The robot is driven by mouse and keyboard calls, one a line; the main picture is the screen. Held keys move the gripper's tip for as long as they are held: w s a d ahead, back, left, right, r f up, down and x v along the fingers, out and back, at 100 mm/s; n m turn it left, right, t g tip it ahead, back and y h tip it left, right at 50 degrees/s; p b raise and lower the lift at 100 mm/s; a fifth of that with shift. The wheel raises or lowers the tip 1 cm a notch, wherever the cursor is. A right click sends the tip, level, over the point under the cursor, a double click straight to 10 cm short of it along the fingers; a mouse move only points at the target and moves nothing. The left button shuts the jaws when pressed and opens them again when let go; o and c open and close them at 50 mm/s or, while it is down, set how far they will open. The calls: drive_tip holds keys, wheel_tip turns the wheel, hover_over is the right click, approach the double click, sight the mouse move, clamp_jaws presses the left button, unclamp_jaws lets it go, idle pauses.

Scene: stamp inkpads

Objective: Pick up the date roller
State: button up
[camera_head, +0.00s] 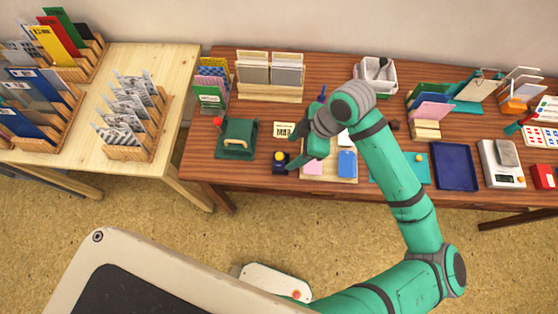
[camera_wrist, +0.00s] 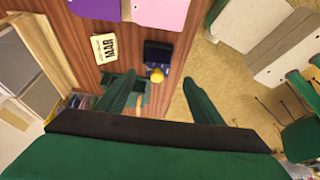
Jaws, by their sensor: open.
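A small dark navy block with a round yellow knob (camera_head: 280,166), perhaps the date roller, stands near the front edge of the brown table. In the wrist view the dark block (camera_wrist: 158,54) lies just beyond my fingertips, with its yellow knob roughly between them. A cream card marked MAR (camera_head: 283,129) lies behind the block and also shows in the wrist view (camera_wrist: 105,47).
A green box with a handle (camera_head: 238,138) stands to the left. A card holder (camera_head: 270,92) is behind. A blue tray (camera_head: 455,167) and a scale (camera_head: 502,163) are farther right.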

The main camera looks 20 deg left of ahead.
sight(279, 160)
drive_tip(key=x, duration=0.4)
drive_tip(key=shift+a+f, duration=0.25)
drive_tip(key=x, duration=0.4)
drive_tip(key=shift+w+a, duration=0.15)
drive_tip(key=shift+w, duration=0.15)
drive_tip(key=shift+s+a+f, duration=0.25)
drive_tip(key=shift+a+f, duration=0.05)
drive_tip(key=shift+f, duration=0.1)
drive_tip(key=shift+d, duration=0.25)
drive_tip(key=c, duration=1.4)
drive_tip(key=shift+o, duration=0.2)
drive_tip(key=shift+a, duration=0.1)
